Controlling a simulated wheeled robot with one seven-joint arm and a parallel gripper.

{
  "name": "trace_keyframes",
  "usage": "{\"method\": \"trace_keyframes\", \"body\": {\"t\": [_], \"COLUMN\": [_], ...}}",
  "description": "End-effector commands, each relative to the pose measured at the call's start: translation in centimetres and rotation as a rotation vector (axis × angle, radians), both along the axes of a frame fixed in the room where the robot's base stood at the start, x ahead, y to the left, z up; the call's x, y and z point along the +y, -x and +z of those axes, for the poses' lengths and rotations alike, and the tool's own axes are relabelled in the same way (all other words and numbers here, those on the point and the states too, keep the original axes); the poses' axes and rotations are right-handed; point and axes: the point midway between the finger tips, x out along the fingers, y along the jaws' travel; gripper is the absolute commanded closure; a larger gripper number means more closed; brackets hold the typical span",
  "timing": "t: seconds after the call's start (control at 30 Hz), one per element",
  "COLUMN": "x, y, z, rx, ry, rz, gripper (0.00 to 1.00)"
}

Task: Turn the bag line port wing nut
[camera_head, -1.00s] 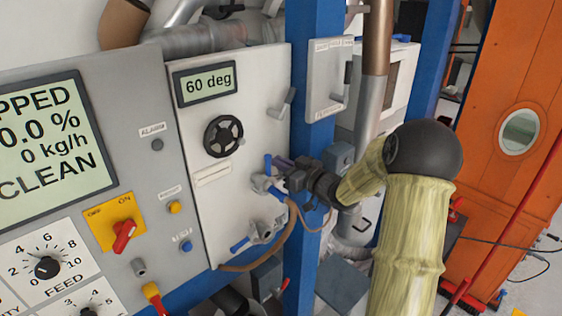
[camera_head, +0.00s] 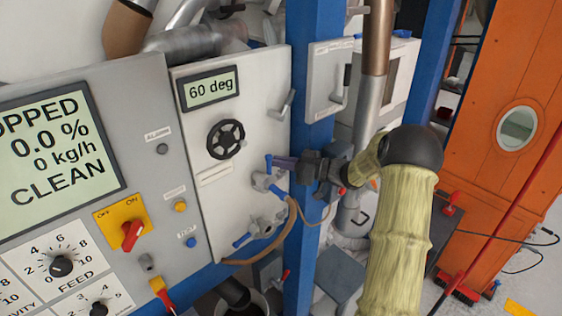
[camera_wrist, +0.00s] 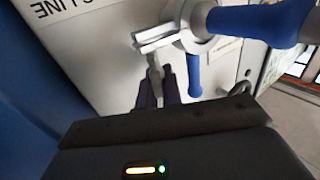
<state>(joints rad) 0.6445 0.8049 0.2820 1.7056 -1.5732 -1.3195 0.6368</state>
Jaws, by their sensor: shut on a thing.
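The bag line port is a grey metal fitting with blue handles (camera_head: 265,183) on the white panel, left of my gripper. In the wrist view its metal body (camera_wrist: 192,32) is at the top, with one blue handle (camera_wrist: 262,22) to the right and another pointing down. A slim grey metal wing (camera_wrist: 154,68), seemingly the wing nut's, reaches down between my dark purple fingertips. My gripper (camera_head: 276,162) comes from the right, with its fingers shut on it. In the head view the fingers hide much of the nut.
A black handwheel (camera_head: 226,139) sits above the port and a second blue-handled fitting (camera_head: 260,230) below it. A brown hose (camera_head: 265,250) hangs from the port. A blue post (camera_head: 318,100) stands close behind my gripper. Grey pipe (camera_head: 370,110) is right of it.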

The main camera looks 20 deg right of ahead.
Motion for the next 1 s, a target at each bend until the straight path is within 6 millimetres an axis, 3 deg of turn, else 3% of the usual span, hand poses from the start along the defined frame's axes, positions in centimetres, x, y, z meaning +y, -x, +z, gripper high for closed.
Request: {"method": "trace_keyframes", "body": {"t": [0.2,0.23,0.3,0.33,0.73,1.0], "x": [0.0,0.0,0.0,0.0,-0.6,-4.1], "y": [0.0,0.0,0.0,0.0,0.3,2.7], "z": [0.0,0.0,0.0,0.0,-0.1,-0.3], "rx": [0.000,0.000,0.000,0.000,-0.001,-0.002], "ry": [-0.001,-0.001,-0.001,-0.001,0.000,0.001], "rz": [0.000,0.000,-0.001,-0.001,-0.003,-0.006], "gripper": [1.00,0.87,0.73,0.71,0.71,0.71]}}
